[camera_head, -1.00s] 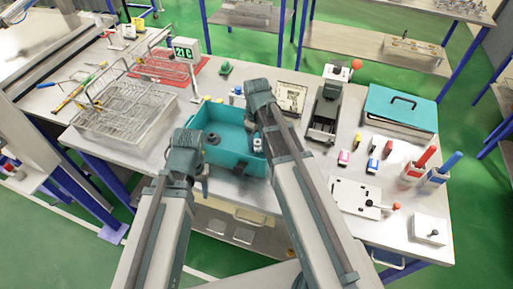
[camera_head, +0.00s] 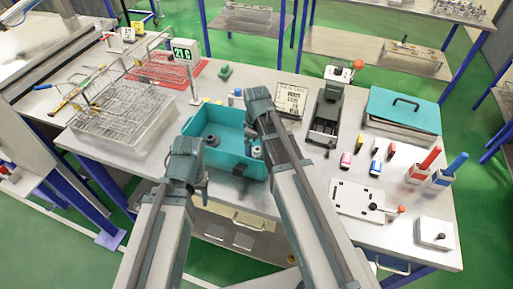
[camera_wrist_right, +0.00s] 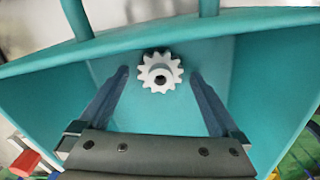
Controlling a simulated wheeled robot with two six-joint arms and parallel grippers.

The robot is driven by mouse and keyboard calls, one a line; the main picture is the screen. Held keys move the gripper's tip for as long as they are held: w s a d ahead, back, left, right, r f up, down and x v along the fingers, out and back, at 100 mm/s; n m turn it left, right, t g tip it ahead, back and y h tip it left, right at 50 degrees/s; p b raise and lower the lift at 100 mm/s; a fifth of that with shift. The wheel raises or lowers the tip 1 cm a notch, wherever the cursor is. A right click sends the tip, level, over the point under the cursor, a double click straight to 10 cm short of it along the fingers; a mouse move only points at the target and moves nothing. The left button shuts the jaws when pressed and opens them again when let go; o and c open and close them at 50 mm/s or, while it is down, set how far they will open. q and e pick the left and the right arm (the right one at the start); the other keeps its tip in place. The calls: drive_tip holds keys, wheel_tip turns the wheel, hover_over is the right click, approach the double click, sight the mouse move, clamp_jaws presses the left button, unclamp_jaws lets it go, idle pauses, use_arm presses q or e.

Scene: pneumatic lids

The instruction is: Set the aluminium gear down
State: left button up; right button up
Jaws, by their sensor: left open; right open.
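The aluminium gear (camera_wrist_right: 160,72) is a pale toothed wheel with a dark centre hole. In the right wrist view it is inside the teal bin (camera_wrist_right: 267,70), between the spread fingers of my right gripper (camera_wrist_right: 160,76), with a gap on each side. In the head view my right gripper (camera_head: 252,138) reaches into the right side of the teal bin (camera_head: 232,160). A small grey-white item shows below it there; I cannot tell if it is the gear. My left gripper (camera_head: 205,190) is open in front of the bin, its fingers hard to make out.
A wire basket (camera_head: 120,115) and a red mat (camera_head: 165,72) with a display (camera_head: 185,50) are left. A framed plate (camera_head: 290,100), a dark press (camera_head: 326,118), a teal case (camera_head: 402,112), small coloured blocks and a white plate (camera_head: 350,198) are right.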

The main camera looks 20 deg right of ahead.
sight(256, 148)
drive_tip(key=shift+r, duration=0.1)
wheel_tip(256, 148, up, 12)
drive_tip(key=p, duration=1.2)
drive_tip(key=s+a+m+h, duration=0.1)
drive_tip(key=s+a+m, duration=0.3)
drive_tip(key=s+a, duration=0.6)
drive_tip(key=s, duration=0.4)
drive_tip(key=shift+s+a+m, duration=0.25)
drive_tip(key=shift+a+m, duration=0.05)
drive_tip(key=shift+a, duration=0.05)
drive_tip(key=shift+r, duration=0.1)
